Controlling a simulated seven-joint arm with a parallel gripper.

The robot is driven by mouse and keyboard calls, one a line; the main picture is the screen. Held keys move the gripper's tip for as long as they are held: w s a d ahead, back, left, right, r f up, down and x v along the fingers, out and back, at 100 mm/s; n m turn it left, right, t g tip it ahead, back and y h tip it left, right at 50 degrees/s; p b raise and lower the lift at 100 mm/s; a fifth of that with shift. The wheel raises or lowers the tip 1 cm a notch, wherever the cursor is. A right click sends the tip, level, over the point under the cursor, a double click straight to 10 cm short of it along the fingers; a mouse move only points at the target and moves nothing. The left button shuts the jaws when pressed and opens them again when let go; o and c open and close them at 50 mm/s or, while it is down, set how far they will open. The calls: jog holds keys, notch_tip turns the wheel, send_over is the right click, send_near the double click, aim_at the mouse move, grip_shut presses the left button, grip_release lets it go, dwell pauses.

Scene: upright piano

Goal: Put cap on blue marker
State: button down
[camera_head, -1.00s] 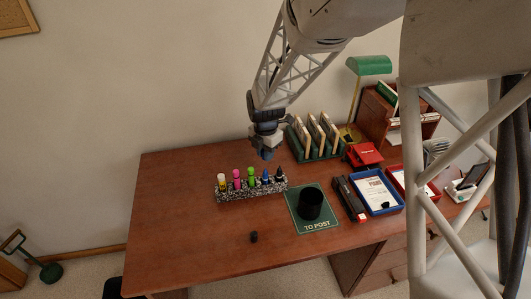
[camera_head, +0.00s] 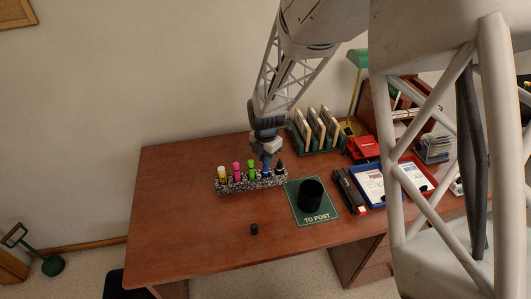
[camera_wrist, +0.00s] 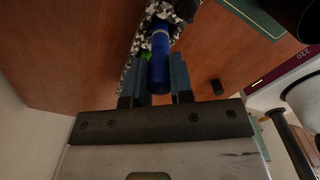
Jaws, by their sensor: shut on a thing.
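The blue marker (camera_head: 265,173) stands in the speckled holder (camera_head: 250,185), in the row of markers, between the green and the black one. In the wrist view the blue marker (camera_wrist: 160,65) is a blue cylinder with a paler ring near the holder. My gripper (camera_head: 266,160) is above the holder. In the wrist view the fingers of my gripper (camera_wrist: 162,82) are on both sides of the marker, shut on it.
A black cup (camera_head: 311,196) stands on the green "TO POST" mat (camera_head: 318,216) right of the holder. A black stapler-like object (camera_head: 348,191), blue tray (camera_head: 380,205) and file rack (camera_head: 317,151) are farther right. The desk's left and front are clear.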

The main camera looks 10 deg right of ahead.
jog(key=shift+f, duration=0.5)
jog(key=shift+f, duration=0.2)
dwell(2.0)
jog(key=shift+c, duration=2.2)
grip_release()
jog(key=shift+r, duration=0.15)
jog(key=shift+r, duration=3.35)
jog(key=shift+c, duration=0.2)
